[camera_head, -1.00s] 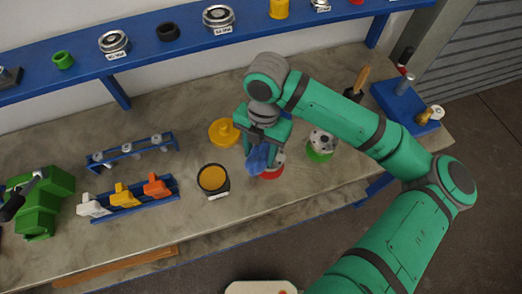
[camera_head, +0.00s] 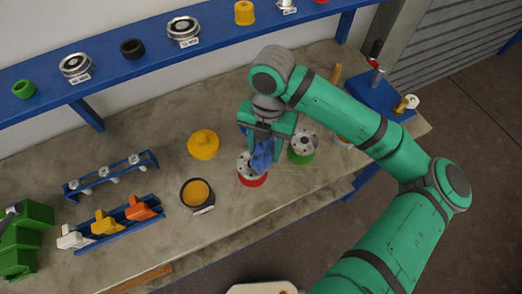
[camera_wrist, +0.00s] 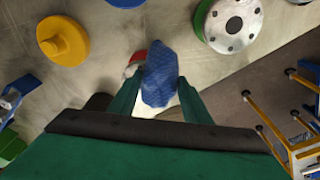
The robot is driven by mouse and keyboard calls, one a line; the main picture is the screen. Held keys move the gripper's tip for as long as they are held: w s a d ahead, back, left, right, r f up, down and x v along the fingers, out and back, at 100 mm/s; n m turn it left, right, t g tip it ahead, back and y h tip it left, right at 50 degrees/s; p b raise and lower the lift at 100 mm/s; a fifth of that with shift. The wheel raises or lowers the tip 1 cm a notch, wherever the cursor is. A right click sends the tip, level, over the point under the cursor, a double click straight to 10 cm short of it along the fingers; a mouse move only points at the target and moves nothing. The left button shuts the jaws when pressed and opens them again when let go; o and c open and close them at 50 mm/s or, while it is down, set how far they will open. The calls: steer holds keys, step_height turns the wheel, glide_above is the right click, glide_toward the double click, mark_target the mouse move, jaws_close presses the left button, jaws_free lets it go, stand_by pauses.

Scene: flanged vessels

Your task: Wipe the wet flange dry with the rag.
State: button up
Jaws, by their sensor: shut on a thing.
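My gripper (camera_head: 267,136) is shut on a blue rag (camera_head: 262,156), which hangs below the fingers. In the wrist view the rag (camera_wrist: 158,75) is between the two green fingers. A grey flange on a red base (camera_head: 251,179) is just below and left of the rag in the head view. The rag hides part of it, and I cannot tell whether they touch. A second grey flange with bolt holes (camera_head: 304,142) stands on a green base to the right; it also shows in the wrist view (camera_wrist: 234,20). I cannot make out which flange is wet.
A yellow flanged piece (camera_head: 203,144) and a dark round container with orange contents (camera_head: 197,195) stand left of the gripper. Blue racks (camera_head: 110,235) are farther left. A blue block with tools (camera_head: 380,95) is at the right. A blue shelf (camera_head: 105,65) runs along the back.

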mark_target(265, 151)
steer(key=shift+a+r, duration=0.15)
steer(key=shift+r, duration=1.25)
steer(key=shift+s+d+r, duration=0.1)
steer(key=shift+r, duration=0.65)
steer(key=shift+s+d+r, duration=0.1)
steer(key=shift+r, duration=0.65)
steer(key=shift+a+r, duration=0.1)
steer(key=shift+r, duration=0.55)
